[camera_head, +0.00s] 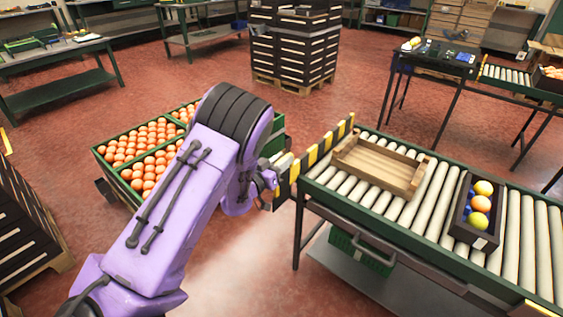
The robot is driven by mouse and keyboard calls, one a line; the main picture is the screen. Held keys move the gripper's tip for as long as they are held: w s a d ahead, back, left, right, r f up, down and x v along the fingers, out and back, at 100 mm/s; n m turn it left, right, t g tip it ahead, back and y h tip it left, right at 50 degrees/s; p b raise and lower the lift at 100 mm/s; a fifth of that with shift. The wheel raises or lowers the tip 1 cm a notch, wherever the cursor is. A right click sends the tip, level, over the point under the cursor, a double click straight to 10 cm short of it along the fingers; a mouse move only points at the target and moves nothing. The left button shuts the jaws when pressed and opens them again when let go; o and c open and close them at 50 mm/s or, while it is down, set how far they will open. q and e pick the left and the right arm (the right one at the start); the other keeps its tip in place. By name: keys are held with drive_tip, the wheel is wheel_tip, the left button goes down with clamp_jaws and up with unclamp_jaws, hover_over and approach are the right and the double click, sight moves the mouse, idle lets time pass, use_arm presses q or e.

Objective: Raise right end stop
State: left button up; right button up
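A yellow-and-black striped end stop (315,153) stands across the left end of the roller conveyor (400,212), its top edge above the rollers. A small yellow piece (534,308) shows at the conveyor's near right, cut off by the bottom edge; I cannot tell whether it is the other end stop. My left gripper (272,185) is at the near end of the striped stop, close to or touching it. My purple arm hides part of the gripper, and its fingers are too small to read. My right gripper is out of view.
A wooden tray (378,172) and a dark box (472,236) with several coloured balls sit on the rollers. Green crates of oranges (100,151) stand left behind my arm. A green basket (363,250) is under the conveyor. Red floor is open behind.

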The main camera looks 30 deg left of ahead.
use_arm(q)
drive_tip(key=o, duration=0.3)
drive_tip(key=shift+d+r, duration=0.15)
drive_tip(key=shift+r, duration=0.1)
drive_tip(key=shift+f, duration=0.1)
drive_tip(key=shift+s, duration=0.25)
drive_tip(key=s, duration=0.3)
drive_tip(key=s+b, duration=0.1)
drive_tip(key=s, duration=0.2)
drive_tip(key=s+a, duration=0.1)
drive_tip(key=s, duration=0.3)
